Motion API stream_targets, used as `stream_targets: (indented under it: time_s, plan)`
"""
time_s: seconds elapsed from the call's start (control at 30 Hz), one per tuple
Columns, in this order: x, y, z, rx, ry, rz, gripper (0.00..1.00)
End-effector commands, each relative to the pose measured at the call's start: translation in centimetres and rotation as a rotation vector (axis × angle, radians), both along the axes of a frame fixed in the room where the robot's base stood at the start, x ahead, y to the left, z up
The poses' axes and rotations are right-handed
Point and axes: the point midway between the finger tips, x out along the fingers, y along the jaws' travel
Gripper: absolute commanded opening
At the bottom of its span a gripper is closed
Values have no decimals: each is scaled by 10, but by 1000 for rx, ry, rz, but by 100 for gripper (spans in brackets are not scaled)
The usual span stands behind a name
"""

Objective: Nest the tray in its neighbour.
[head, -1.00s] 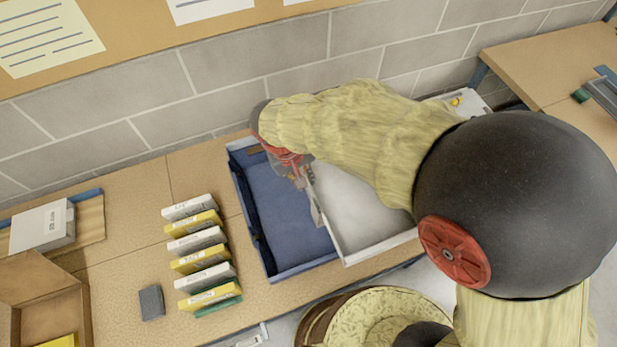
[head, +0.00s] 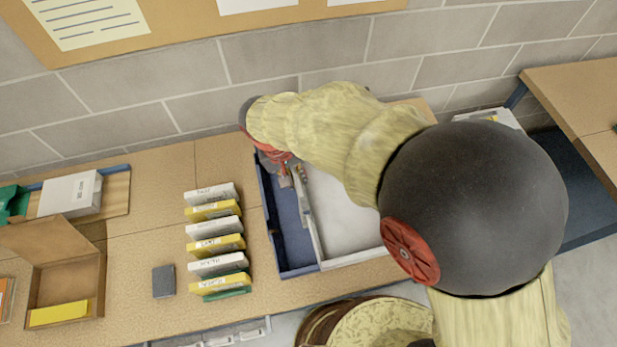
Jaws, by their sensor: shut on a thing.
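A blue tray (head: 299,271) sits on the tan bench near its right end, with its left wall, part of its floor and its front wall showing. A white-grey tray (head: 350,258) lies to its right and overlaps it, covering the blue tray's right part. My gripper (head: 303,195) is shut on the white tray's left wall, with the fingers over the blue tray's floor. My arm hides the far and right parts of the white tray. I cannot tell how deep the white tray sits in the blue one.
A row of white and yellow boxes (head: 216,240) stands left of the trays, with a small dark block (head: 163,281) beside it. An open cardboard box (head: 66,285) and a white box (head: 70,194) are farther left. A block wall (head: 270,70) runs behind the bench.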

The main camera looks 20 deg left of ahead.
Motion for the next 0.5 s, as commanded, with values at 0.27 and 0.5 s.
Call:
stream_targets:
  time_s: [0.27, 0.5]
  plan:
    - [-7, 28, 2, 2, -3, 3, 0]
    - [-12, 46, 2, 2, -3, 2, 0]
